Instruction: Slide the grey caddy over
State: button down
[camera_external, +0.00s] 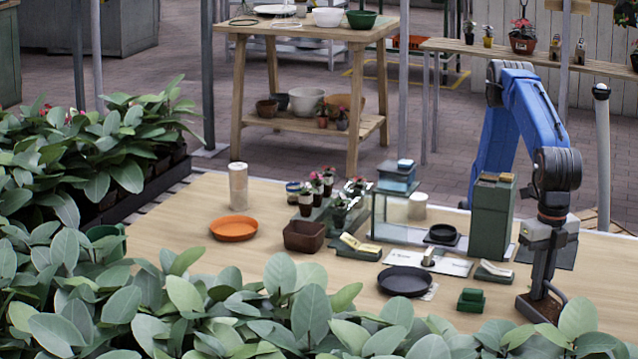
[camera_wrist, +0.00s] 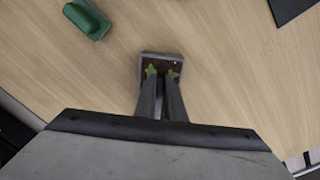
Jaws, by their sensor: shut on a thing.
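The grey caddy (camera_wrist: 162,55) is a small box-like tray with a grey rim, brown soil-like filling and small green sprouts. In the outside view the caddy (camera_external: 527,308) sits on the wooden table at the near right, partly hidden by leaves. My gripper (camera_external: 543,291) points down into it from above. In the wrist view my gripper (camera_wrist: 161,85) has its two fingers close together over the middle of the caddy, shut on it. The exact grip point is hidden by the fingers.
Leafy plants (camera_external: 300,310) line the near edge. Bare tabletop surrounds the caddy in the wrist view.

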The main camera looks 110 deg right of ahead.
jog(key=shift+w+d, duration=0.15)
jog(key=shift+d, duration=0.05)
jog(key=c, duration=1.8)
grip_release()
jog(key=shift+o, duration=0.2)
notch_tip(320, 180, up, 17)
jog(key=shift+s+r, duration=0.15)
jog(key=shift+s, duration=0.1)
